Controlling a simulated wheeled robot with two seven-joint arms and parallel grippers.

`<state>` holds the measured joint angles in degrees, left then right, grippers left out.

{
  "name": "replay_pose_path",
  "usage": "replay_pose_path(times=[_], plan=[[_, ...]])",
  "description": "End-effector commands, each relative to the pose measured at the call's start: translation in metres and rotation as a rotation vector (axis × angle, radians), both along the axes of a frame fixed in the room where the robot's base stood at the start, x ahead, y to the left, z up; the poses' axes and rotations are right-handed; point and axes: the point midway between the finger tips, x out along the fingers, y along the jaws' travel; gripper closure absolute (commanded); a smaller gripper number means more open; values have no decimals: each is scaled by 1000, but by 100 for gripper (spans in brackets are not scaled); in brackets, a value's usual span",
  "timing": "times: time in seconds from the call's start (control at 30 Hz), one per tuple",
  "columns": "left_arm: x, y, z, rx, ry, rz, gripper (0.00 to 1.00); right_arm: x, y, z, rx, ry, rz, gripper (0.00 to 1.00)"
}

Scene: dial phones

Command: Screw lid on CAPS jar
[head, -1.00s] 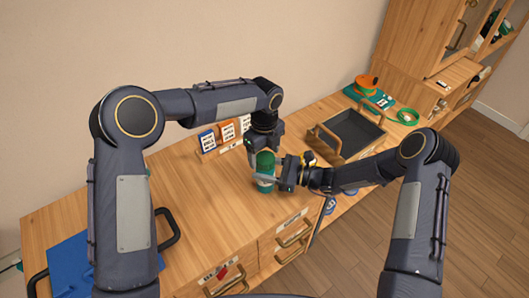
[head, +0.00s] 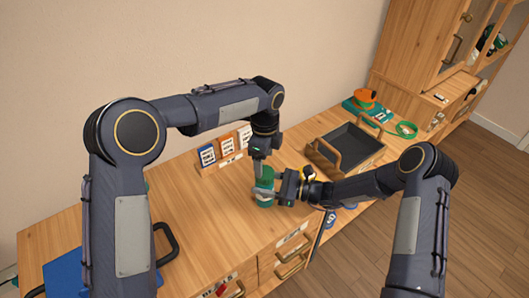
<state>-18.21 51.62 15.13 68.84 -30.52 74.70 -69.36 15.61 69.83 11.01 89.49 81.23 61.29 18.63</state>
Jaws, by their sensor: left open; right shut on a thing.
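The green jar (head: 264,199) stands upright on the wooden counter, near the middle of the view. Its green top (head: 266,173) shows just under my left gripper; I cannot make out a seam between lid and jar, or any lettering. My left gripper (head: 259,171) points straight down at the top of the jar and is open. My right gripper (head: 268,194) comes in level from the right and is shut on the jar's side, hiding part of it.
Labelled cards (head: 225,148) stand behind the jar. A dark tray (head: 350,144) with wooden handles lies to the right. An orange and green object (head: 364,99) and a green ring (head: 406,130) are farther right. A blue item (head: 65,275) lies at left. Counter left of the jar is clear.

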Motion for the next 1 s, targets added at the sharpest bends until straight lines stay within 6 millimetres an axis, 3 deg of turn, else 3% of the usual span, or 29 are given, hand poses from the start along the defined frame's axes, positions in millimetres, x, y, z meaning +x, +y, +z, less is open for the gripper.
replay_pose_path(times=[0.3,0.5,0.7,1.0], plan=[[-2,-2,9,23,-11,904,31,0,0,0,0,0,0,100],[-1,-2,18,18,-20,1406,31,0,0,0,0,0,0,100],[0,-2,23,10,-23,1697,31,0,0,0,0,0,0,100],[0,-2,25,7,-22,1772,31,0,0,0,0,0,0,100]])
